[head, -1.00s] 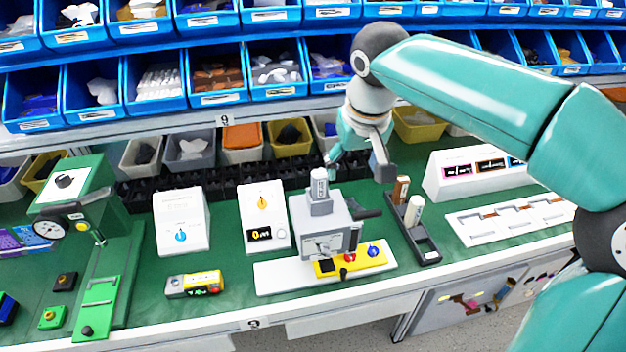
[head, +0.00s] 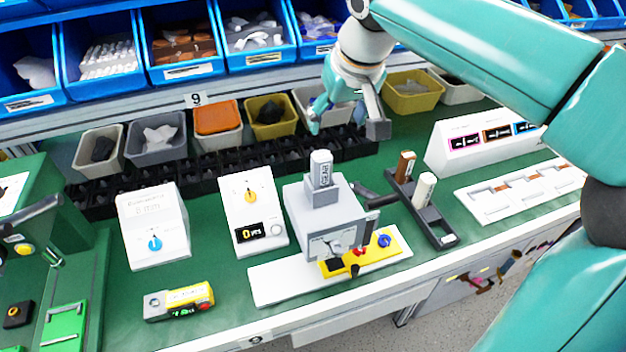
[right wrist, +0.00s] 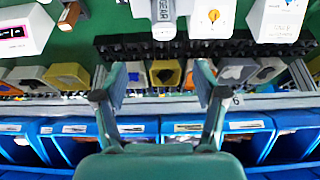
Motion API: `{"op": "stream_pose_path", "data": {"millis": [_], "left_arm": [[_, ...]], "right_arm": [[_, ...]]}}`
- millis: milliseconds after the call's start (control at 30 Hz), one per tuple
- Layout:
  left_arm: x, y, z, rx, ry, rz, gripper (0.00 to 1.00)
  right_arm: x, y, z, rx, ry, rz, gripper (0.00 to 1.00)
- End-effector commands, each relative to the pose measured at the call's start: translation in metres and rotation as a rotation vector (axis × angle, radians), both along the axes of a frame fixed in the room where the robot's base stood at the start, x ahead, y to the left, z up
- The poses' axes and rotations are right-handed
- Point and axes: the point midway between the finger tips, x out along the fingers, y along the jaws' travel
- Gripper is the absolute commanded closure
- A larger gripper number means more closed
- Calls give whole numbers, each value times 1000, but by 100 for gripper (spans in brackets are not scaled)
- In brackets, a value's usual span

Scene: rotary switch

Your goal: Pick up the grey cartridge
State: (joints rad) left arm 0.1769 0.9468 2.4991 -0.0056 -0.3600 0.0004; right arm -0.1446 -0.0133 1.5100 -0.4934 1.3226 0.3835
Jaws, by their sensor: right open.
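The grey cartridge (head: 321,168) is a light grey cylinder with dark lettering. It stands upright in the top of a grey machine (head: 318,212); its lower end is hidden in the socket. In the right wrist view the cartridge (right wrist: 164,18) is at the top edge, beyond the fingertips. My right gripper (head: 346,124) is open and empty, behind and above the cartridge in the head view, and apart from it. Its two fingers also show spread in the right wrist view (right wrist: 160,85). My left gripper is not in view.
A black holder (head: 437,230) with a brown cylinder (head: 405,166) and a white cylinder (head: 425,189) stands right of the machine. White boxes (head: 254,213) stand left. A row of small bins (head: 272,124) and blue shelf bins (head: 182,48) lie behind. A yellow device (head: 179,301) lies in front.

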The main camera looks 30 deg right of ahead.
Motion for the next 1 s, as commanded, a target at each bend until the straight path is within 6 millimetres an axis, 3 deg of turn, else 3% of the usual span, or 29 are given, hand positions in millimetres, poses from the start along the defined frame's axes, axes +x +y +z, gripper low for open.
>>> {"op": "stream_pose_path", "data": {"millis": [500, 833, 1000], "left_arm": [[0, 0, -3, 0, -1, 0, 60], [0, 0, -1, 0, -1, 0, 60], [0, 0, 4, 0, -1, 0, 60]], "right_arm": [[43, 1, -90, -1, 7, 26, 29], [52, 1, -112, 0, 4, 28, 29], [58, 1, -135, -1, 9, 29, 29]]}}
